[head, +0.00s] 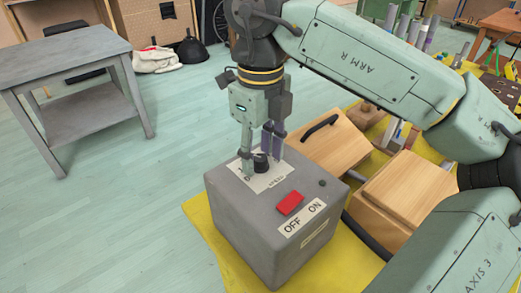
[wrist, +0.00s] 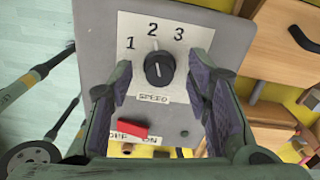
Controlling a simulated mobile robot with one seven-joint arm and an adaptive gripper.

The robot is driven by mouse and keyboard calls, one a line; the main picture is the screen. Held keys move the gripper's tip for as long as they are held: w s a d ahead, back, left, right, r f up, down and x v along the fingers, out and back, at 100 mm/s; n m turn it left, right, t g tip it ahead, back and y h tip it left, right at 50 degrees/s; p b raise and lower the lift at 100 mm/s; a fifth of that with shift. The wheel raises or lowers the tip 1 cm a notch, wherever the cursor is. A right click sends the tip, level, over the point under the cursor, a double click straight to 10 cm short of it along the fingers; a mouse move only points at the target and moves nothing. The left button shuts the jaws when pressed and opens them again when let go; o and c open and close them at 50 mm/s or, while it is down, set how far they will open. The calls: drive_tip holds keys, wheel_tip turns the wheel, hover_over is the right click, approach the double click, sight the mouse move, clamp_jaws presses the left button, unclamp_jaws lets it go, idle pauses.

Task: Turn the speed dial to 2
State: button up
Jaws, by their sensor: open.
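The grey control box (head: 235,220) stands on a yellow mat. Its black speed dial (wrist: 159,70) sits on a white plate (wrist: 190,18) marked 1, 2, 3 and SPEED. The dial also shows in the head view (head: 261,162), partly covered by my fingers. Its pale mark looks roughly upright, towards the 2; the exact setting is hard to tell. My gripper (head: 262,158) points down over the box and is open, with one finger on either side of the dial. In the wrist view (wrist: 160,86) gaps show between the fingers and the dial.
A red switch (head: 290,203) with an OFF/ON label (head: 302,218) is on the box near the dial. Wooden boxes (head: 410,190) stand close to its right. A grey table (head: 65,60) stands at the left, with free floor (head: 110,220) between.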

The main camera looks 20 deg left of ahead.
sight(260, 158)
wheel_tip(260, 158, up, 12)
idle(0.7)
drive_tip(key=shift+s, duration=0.1)
